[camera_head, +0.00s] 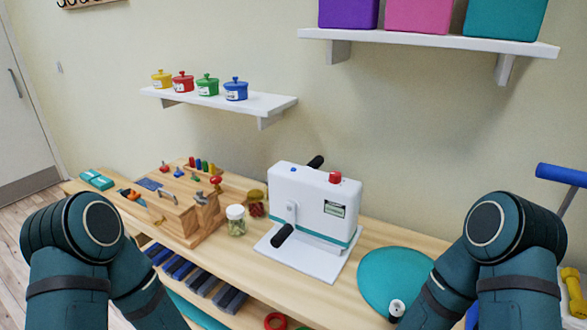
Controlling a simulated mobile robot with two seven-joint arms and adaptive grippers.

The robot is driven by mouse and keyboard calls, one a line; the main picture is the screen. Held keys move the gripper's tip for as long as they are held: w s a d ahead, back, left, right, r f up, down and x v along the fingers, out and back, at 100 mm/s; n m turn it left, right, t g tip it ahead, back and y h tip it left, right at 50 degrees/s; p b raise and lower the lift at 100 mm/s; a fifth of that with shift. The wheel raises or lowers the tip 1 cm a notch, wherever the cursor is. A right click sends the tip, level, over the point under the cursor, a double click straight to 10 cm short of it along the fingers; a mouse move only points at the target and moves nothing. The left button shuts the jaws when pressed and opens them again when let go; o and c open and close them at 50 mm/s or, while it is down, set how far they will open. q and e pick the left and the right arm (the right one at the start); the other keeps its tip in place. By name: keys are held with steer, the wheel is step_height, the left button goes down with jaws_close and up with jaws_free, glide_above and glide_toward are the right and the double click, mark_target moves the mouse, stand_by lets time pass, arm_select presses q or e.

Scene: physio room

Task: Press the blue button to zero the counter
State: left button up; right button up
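A white machine (313,212) stands upright on a white base plate on the wooden bench. A small blue button (293,169) is on the left part of its top edge. A red knob (335,177) is on top to the right. A small greenish counter display (334,209) is on the side face; its digits are too small to read. Black handles stick out at the front and back. Both my arms come in from the lower corners, bent and away from the machine. Neither gripper shows; both are outside the frame.
The wooden bench (225,262) carries a wooden activity box (175,215) and a glass jar (236,221) left of the machine. A round teal mat (390,270) lies to its right, with a small white-and-black thing (397,307) at its front edge. A shelf (265,101) with several coloured pots is above.

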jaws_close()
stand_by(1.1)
